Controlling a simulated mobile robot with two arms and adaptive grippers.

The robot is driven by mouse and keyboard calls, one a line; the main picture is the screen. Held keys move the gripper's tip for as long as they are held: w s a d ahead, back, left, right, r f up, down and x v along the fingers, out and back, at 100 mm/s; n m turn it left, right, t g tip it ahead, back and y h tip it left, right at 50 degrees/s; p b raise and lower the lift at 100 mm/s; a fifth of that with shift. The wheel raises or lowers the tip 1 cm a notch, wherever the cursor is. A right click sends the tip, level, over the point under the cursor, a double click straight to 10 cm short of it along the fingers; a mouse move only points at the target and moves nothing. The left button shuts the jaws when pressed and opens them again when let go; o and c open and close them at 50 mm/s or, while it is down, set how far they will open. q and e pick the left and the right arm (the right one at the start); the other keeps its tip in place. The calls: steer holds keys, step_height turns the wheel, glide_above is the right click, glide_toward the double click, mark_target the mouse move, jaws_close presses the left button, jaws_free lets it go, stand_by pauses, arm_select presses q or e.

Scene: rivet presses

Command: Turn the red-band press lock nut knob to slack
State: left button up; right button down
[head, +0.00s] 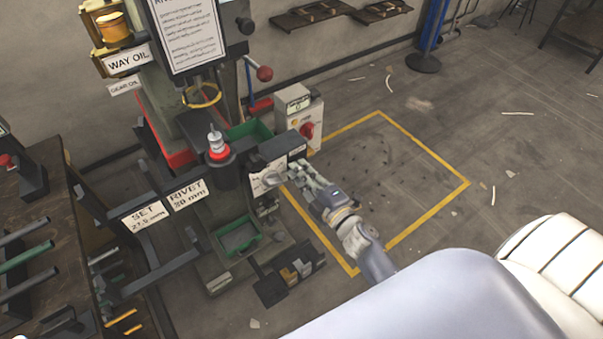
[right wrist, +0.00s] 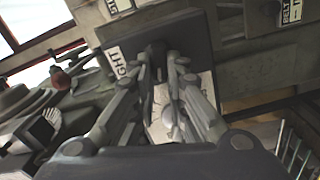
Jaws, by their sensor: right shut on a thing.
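The press with a red band (head: 180,158) around the foot of its column stands at left centre in the head view. On its front is a pale dial plate (head: 258,184) with a grey lock nut knob (head: 273,177). My right gripper (head: 291,175) reaches in from the right and is shut on this knob. In the right wrist view both fingers (right wrist: 160,65) close around the dark knob, above the white plate (right wrist: 165,108). A label beside it reads in part "GHT". The fingers hide much of the knob, so its exact angle is unclear. My left gripper is not in view.
A control box (head: 298,113) with a red switch stands behind the gripper. A rack (head: 36,250) with rods is at left. The yellow-marked floor (head: 400,185) at right is clear.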

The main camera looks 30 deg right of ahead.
steer(key=shift+f+n, duration=0.15)
steer(key=shift+n, duration=0.45)
steer(key=c, duration=1.6)
jaws_free()
steer(key=shift+a, duration=0.1)
steer(key=s+d, duration=0.1)
steer(key=s, duration=1.1)
steer(key=shift+d, duration=0.35)
